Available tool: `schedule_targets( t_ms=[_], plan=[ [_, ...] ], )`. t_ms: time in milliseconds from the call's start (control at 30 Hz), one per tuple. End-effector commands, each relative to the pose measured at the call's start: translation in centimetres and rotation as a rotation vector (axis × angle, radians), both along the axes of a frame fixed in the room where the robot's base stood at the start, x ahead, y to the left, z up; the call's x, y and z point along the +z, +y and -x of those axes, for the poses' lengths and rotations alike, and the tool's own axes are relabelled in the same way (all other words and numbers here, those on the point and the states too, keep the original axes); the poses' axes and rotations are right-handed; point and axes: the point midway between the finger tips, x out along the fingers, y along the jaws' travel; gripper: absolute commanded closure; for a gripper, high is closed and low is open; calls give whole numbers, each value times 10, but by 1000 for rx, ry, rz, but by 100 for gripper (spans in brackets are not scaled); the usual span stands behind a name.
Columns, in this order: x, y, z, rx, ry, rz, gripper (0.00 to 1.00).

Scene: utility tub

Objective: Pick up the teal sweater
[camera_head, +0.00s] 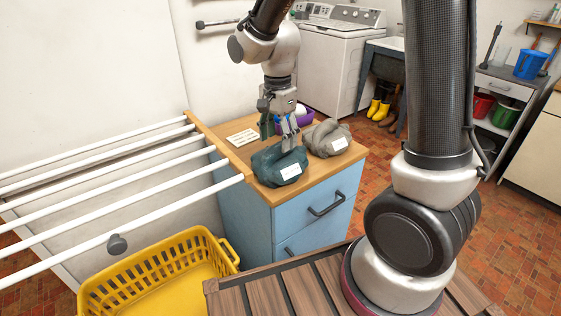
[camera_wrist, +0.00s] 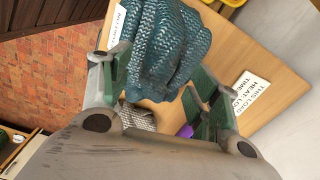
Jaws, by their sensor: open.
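The teal sweater (camera_head: 279,166) lies bundled on the wooden top of the blue cabinet, with a white label on it. In the wrist view the sweater (camera_wrist: 168,45) fills the upper middle and its knit shows. My gripper (camera_head: 288,139) is just above the sweater's back edge. Its two fingers (camera_wrist: 158,88) are open, one on each side of the lower part of the sweater in the wrist view. I cannot tell whether they touch it.
A grey sweater (camera_head: 327,138) with a white label lies right beside the teal one. A purple container (camera_head: 308,118) and a white card (camera_head: 243,137) are behind. White drying-rack bars (camera_head: 120,196) end at the cabinet's left edge. A yellow basket (camera_head: 160,270) stands below.

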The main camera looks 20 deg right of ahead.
Motion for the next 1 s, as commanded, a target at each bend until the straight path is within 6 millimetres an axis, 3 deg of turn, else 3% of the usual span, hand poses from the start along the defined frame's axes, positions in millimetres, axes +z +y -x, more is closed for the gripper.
schedule_targets(
  t_ms=[200, 467, 800, 1000],
  plan=[
    [-29, 0, 0, 1, 2, 1, 38],
    [-31, 0, 0, 1, 0, 0, 40],
    [-31, 0, 0, 1, 0, 0, 100],
    [-31, 0, 0, 1, -1, 0, 100]
  ],
)
